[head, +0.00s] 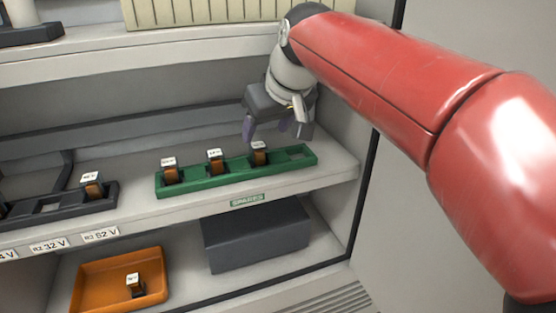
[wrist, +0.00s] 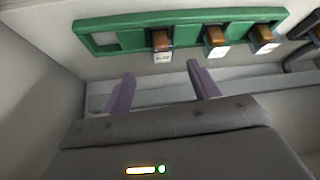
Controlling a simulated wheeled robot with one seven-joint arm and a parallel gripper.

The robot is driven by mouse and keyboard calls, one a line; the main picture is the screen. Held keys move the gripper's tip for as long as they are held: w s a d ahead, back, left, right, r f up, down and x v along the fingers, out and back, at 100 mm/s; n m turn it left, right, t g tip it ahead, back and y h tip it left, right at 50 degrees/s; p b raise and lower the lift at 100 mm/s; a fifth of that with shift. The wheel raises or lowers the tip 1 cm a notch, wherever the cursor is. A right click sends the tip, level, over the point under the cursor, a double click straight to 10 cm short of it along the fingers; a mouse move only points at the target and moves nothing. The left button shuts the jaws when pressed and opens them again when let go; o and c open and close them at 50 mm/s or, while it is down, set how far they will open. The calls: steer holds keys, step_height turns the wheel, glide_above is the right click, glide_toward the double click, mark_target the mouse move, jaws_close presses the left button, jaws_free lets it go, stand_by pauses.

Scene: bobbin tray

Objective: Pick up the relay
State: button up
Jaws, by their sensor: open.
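Three relays with white tops and orange-brown bodies stand in a green tray (head: 235,177) on the shelf: left (head: 169,170), middle (head: 214,161) and right (head: 259,153). The tray's far-right slot is empty. My gripper (head: 268,133) is open and empty, above and just behind the right relay. In the wrist view, that relay (wrist: 162,43) lies beyond the gap between my two purple fingertips (wrist: 160,70), apart from them. The other two relays (wrist: 215,41) (wrist: 263,38) are to its right. Another relay (head: 92,185) stands in a dark rack, and one (head: 134,285) is in an orange tray.
The dark rack (head: 50,207) is at left on the same shelf. The orange tray (head: 88,290) and a dark grey box (head: 257,236) are on the lower level. A cabinet side wall (head: 343,135) stands close right of my gripper. An upper shelf (head: 150,45) runs behind.

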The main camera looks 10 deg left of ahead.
mark_target(258, 145)
steer(key=x, duration=0.6)
steer(key=shift+s+a+f, duration=0.1)
steer(key=shift+a+f, duration=0.05)
steer(key=shift+f, duration=0.25)
steer(key=c, duration=1.2)
